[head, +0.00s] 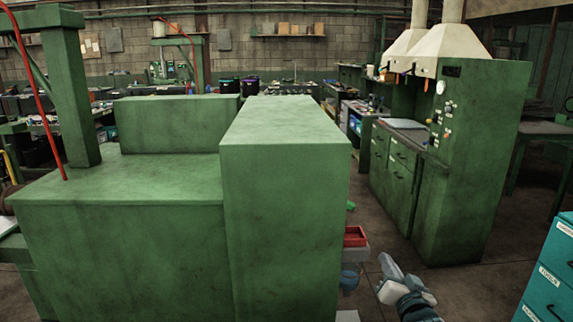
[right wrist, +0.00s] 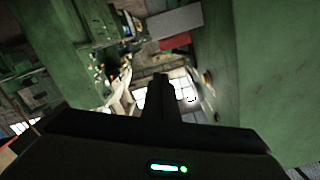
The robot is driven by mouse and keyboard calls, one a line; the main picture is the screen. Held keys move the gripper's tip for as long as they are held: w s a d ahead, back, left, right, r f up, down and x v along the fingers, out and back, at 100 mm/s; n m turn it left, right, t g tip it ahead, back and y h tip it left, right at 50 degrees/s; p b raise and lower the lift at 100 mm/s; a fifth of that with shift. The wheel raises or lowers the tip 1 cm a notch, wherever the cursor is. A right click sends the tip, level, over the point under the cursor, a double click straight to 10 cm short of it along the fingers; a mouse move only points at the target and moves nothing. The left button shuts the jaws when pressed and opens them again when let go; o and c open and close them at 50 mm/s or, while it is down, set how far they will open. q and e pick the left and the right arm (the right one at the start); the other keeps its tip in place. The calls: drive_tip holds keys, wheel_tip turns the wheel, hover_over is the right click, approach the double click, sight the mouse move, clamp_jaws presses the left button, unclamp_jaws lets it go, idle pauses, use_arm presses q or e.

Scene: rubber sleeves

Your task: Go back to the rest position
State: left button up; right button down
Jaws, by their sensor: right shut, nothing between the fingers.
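My right gripper (head: 402,288) shows low in the head view, right of the big green cabinet's near corner and over the floor. In the right wrist view its dark fingers (right wrist: 159,92) are together with nothing between them. The wrist is tilted, so the room appears turned in that view. My left gripper is not in the head view. No rubber sleeve can be made out in either view.
A large green cabinet (head: 280,210) fills the middle. Beside it are a red bin (head: 355,237) and a blue container (head: 349,279). A green hooded workbench (head: 470,180) stands right, teal drawers (head: 550,285) at lower right. Open floor (head: 465,285) lies between them.

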drive_tip(key=s+f+n+g, duration=0.1)
drive_tip(key=s+f+g, duration=0.15)
drive_tip(key=f, duration=1.25)
drive_tip(key=s+f+n+g, duration=0.1)
drive_tip(key=s+f+g, duration=0.15)
drive_tip(key=f, duration=1.15)
drive_tip(key=s+f+n+g, duration=0.1)
drive_tip(key=s+f+g, duration=0.1)
drive_tip(key=s+f, duration=0.7)
drive_tip(key=s+f+g, duration=0.2)
drive_tip(key=s+f, duration=0.3)
drive_tip(key=f, duration=0.8)
drive_tip(key=s+f+n+g, duration=0.1)
drive_tip(key=s+f+g, duration=0.1)
drive_tip(key=s+f, duration=0.75)
drive_tip(key=s+f+n+g, duration=0.15)
drive_tip(key=s+f, duration=0.45)
drive_tip(key=s, duration=0.7)
drive_tip(key=s+f+g, duration=0.2)
drive_tip(key=s+f, duration=0.1)
drive_tip(key=s, duration=1)
drive_tip(key=s+f+n+g, duration=0.1)
drive_tip(key=s+f, duration=0.3)
drive_tip(key=s, duration=0.9)
drive_tip(key=shift+a+g+h, duration=0.25)
drive_tip(key=shift+g+h, duration=0.05)
drive_tip(key=shift+g, duration=0.15)
drive_tip(key=shift+w+n, duration=0.1)
drive_tip(key=shift+n, duration=0.25)
